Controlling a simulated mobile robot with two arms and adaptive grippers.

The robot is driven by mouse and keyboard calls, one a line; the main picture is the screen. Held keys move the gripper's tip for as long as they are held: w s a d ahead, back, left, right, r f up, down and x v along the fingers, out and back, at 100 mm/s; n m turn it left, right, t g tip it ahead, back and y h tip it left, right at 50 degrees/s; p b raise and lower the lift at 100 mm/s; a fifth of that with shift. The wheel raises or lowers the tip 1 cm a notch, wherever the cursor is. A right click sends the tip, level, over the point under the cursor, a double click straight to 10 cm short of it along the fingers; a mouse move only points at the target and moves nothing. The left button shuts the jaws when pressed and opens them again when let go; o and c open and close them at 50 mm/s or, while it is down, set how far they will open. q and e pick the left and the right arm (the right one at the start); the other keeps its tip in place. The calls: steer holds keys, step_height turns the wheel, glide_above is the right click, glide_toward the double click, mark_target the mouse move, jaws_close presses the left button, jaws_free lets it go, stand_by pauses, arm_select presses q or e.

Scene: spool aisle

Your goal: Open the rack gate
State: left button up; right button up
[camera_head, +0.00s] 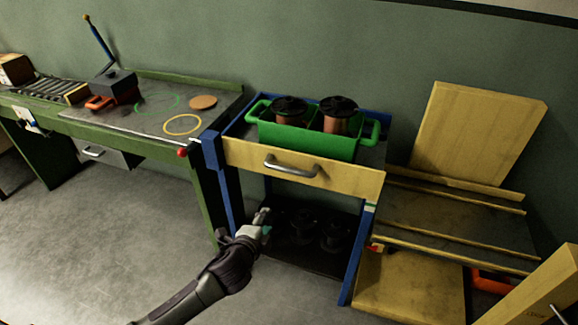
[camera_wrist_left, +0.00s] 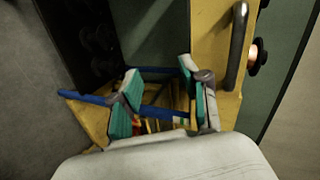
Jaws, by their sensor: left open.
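The rack gate is a yellow panel (camera_head: 335,183) across the upper front of a blue-framed rack (camera_head: 228,190). It carries a curved metal handle (camera_head: 292,166) and looks closed. In the left wrist view the handle (camera_wrist_left: 236,45) stands upright to the right of the fingers. My left gripper (camera_head: 265,220) is below and left of the handle, in front of the rack's lower opening. In the wrist view the left gripper (camera_wrist_left: 160,69) has its teal-padded fingers apart, with nothing between them and no contact with the handle. My right gripper is not in view.
A green bin (camera_head: 305,140) with two copper spools stands on the rack. Dark spools (camera_head: 303,228) sit on its lower shelf. A green workbench (camera_head: 150,112) is at left, and a yellow slatted stand (camera_head: 450,222) at right. The floor at front left is clear.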

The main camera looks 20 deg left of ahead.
arm_select(q)
steer(key=m+t, duration=0.2)
glide_toward(288, 172)
steer(key=f+v, duration=0.1)
steer(key=v, duration=0.1)
steer(key=shift+h, duration=0.4)
steer(key=x, duration=0.8)
steer(key=r+x, duration=0.1)
steer(key=x, duration=0.4)
steer(key=shift+w+a+r, duration=0.1)
steer(key=shift+a, duration=0.15)
jaws_close()
